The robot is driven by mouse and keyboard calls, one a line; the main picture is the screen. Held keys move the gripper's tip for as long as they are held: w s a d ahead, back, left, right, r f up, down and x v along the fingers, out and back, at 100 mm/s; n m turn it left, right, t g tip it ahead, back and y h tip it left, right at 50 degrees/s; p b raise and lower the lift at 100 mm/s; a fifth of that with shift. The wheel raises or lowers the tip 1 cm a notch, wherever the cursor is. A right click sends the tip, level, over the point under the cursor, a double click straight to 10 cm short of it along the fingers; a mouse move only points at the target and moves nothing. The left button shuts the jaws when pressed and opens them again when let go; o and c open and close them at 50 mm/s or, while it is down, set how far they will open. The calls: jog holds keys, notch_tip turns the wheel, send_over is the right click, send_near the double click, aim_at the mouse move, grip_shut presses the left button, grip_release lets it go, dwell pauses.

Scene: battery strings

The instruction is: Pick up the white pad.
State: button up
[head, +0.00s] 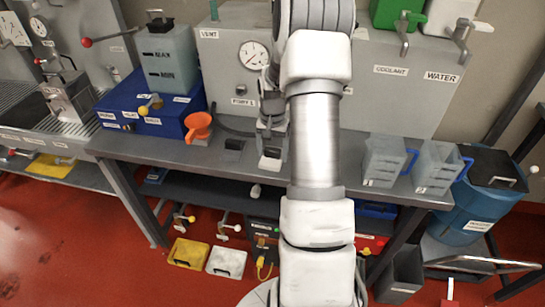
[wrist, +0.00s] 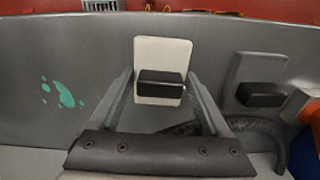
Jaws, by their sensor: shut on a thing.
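The white pad (wrist: 163,52) is a pale square plate with a black block-shaped grip on top, seen in the middle of the wrist view. My gripper (wrist: 160,84) is shut on the black grip, with one finger on each side of it. In the head view the white pad (head: 269,164) shows below my gripper (head: 271,146), over the grey bench. I cannot tell whether its underside touches the bench.
A grey pad with a black grip (head: 233,147) lies to the left on the bench (head: 330,168), near an orange funnel (head: 199,127). Two clear jugs (head: 384,160) stand at the right. Green splashes (wrist: 63,94) mark the bench.

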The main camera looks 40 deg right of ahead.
aim_at(273, 149)
jog(key=shift+r, duration=5.05)
